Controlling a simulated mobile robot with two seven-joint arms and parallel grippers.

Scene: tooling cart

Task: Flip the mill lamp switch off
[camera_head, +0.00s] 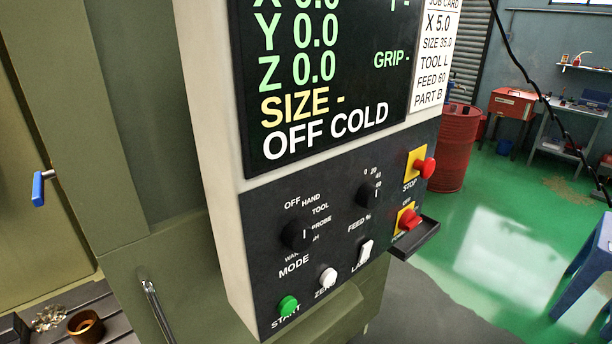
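The mill's control panel (258,268) fills the middle of the head view. The lamp switch (365,250) is a small white rocker on its lower right, above a partly hidden label that reads like "LAMP". Its exact on or off position is hard to tell at this size. Neither of my grippers is in view.
Near the switch are a white zero button (328,278), a green start button (288,305), the mode knob (297,234), the feed knob (367,195), a red stop button (425,167) and a red switch (409,220). A small black tray (415,240) juts out at the right.

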